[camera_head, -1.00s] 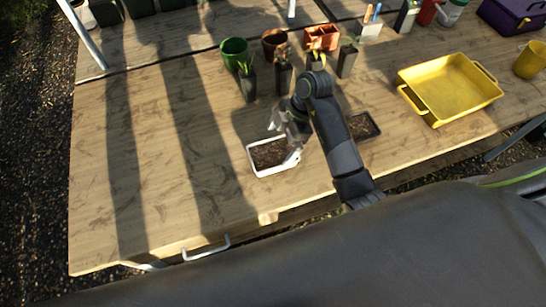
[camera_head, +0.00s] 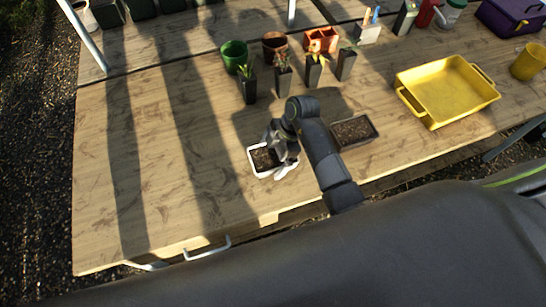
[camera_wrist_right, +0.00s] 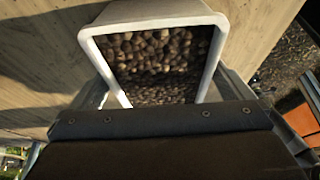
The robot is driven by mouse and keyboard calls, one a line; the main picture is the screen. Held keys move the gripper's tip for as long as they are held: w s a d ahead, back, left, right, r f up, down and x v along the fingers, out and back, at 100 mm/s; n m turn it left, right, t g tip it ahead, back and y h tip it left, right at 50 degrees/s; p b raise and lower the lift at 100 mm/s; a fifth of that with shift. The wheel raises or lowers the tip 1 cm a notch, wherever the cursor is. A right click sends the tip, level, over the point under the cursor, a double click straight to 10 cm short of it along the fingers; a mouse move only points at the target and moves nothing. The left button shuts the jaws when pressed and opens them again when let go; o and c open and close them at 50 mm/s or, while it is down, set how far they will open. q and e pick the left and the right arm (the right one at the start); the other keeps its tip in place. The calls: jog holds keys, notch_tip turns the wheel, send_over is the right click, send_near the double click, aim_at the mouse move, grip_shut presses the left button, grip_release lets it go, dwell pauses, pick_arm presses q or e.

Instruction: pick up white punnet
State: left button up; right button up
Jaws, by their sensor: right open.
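The white punnet (camera_head: 254,166), filled with brown pebbly soil, sits on the wooden table left of my right arm. My right gripper (camera_head: 281,153) is over the punnet's right part and hides some of it. In the right wrist view the punnet's white rim (camera_wrist_right: 155,19) is close, and the open fingers show on either side of it. I cannot tell whether they touch its walls. My left gripper is not in view.
A dark soil-filled tray (camera_head: 353,131) lies just right of my right arm. Several potted seedlings (camera_head: 248,87) stand behind. A yellow tray (camera_head: 446,88) is at the right. The table left of the punnet is clear.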

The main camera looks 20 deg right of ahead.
jog(key=shift+f, duration=0.25)
dwell(0.3)
jog(key=c, duration=1.1)
jog(key=shift+o, duration=0.2)
jog(key=shift+r, duration=0.1)
